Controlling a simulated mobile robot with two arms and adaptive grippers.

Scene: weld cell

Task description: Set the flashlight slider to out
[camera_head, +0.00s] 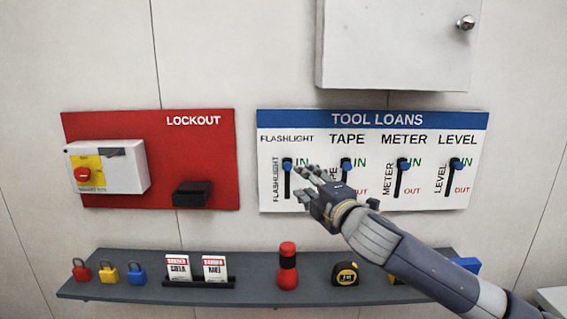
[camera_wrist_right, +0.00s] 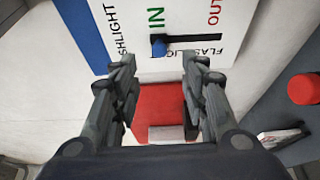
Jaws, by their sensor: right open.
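The TOOL LOANS board (camera_head: 370,120) hangs on the wall with several sliders. The flashlight slider's blue knob (camera_head: 288,162) is at the top of its black slot, beside IN. In the right wrist view the same knob (camera_wrist_right: 159,48) sits at the IN end of the slot, with OUT at the far end. My right gripper (camera_head: 310,175) is just to the right of the flashlight slot in the head view and hides its OUT label. In the wrist view the right gripper (camera_wrist_right: 160,85) is open, with its fingertips a little short of the knob. My left gripper is not in view.
The tape, meter and level sliders (camera_head: 403,163) are to the right on the board. A grey shelf (camera_head: 220,290) below holds padlocks, tags, a red-and-black flashlight (camera_head: 287,265) and a tape measure (camera_head: 345,273). A red LOCKOUT board (camera_head: 190,150) is to the left. A cabinet (camera_head: 395,45) hangs above.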

